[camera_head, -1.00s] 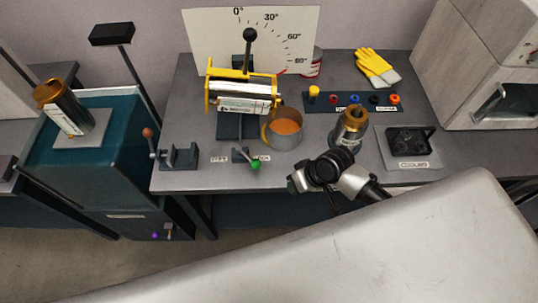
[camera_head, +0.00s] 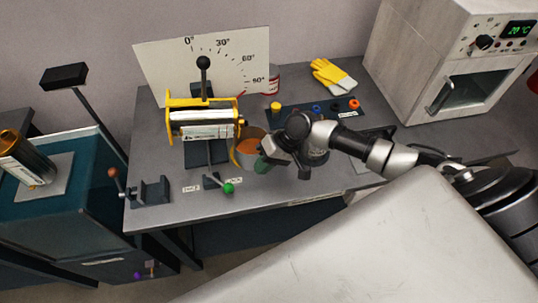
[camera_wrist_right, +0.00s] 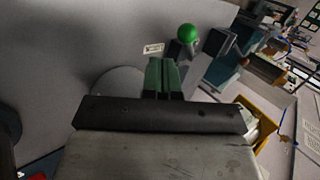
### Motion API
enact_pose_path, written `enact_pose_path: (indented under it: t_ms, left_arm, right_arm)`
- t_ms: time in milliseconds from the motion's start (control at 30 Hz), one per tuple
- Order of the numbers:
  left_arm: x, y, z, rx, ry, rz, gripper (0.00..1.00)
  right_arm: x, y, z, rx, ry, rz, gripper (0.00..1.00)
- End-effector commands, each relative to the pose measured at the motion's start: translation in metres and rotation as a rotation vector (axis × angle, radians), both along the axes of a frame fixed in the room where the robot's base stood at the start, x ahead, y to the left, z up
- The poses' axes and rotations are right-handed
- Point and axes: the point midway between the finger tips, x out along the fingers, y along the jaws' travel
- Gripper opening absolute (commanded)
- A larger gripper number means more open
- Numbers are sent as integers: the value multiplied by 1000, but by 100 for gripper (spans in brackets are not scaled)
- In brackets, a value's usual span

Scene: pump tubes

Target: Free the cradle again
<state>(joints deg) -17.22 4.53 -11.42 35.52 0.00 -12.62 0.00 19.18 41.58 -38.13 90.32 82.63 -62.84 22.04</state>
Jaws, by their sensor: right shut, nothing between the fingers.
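The yellow-framed cradle (camera_head: 172,103) stands before the angle board in the head view. A tube with a white label (camera_head: 205,131) lies across it, roughly level. A black-knobbed lever (camera_head: 204,63) rises behind the tube. My right gripper (camera_head: 263,163) is at the front of the round pot (camera_head: 250,148), to the right of and below the cradle. Its green fingers show together and empty in the right wrist view (camera_wrist_right: 160,75). The green-knobbed lever (camera_head: 229,188) stands on the bench left of the gripper; its knob shows beyond the fingers in the wrist view (camera_wrist_right: 187,33). My left gripper is not in view.
A second tube (camera_head: 22,158) leans on the teal cabinet at left. A red-knobbed clamp (camera_head: 150,190) stands at the bench's left end. Yellow gloves (camera_head: 332,74) and an oven (camera_head: 465,85) are at the back right. My right arm hides part of the bench.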

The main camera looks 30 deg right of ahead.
Motion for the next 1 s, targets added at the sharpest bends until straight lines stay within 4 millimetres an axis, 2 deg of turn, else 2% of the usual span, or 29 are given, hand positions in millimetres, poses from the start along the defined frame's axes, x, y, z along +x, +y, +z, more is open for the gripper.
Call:
enact_pose_path:
  t_ms: [167, 400, 600, 1000]
  left_arm:
    - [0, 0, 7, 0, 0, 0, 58]
    - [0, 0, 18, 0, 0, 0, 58]
    - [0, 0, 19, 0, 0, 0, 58]
    - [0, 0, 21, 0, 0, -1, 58]
  right_arm:
    - [3, 27, -27, 2, 1, 1, 0]
    - [6, 57, -33, 0, -2, 1, 0]
    - [7, 65, -36, 0, -3, 0, 0]
    - [7, 66, -36, 0, -1, -5, 0]
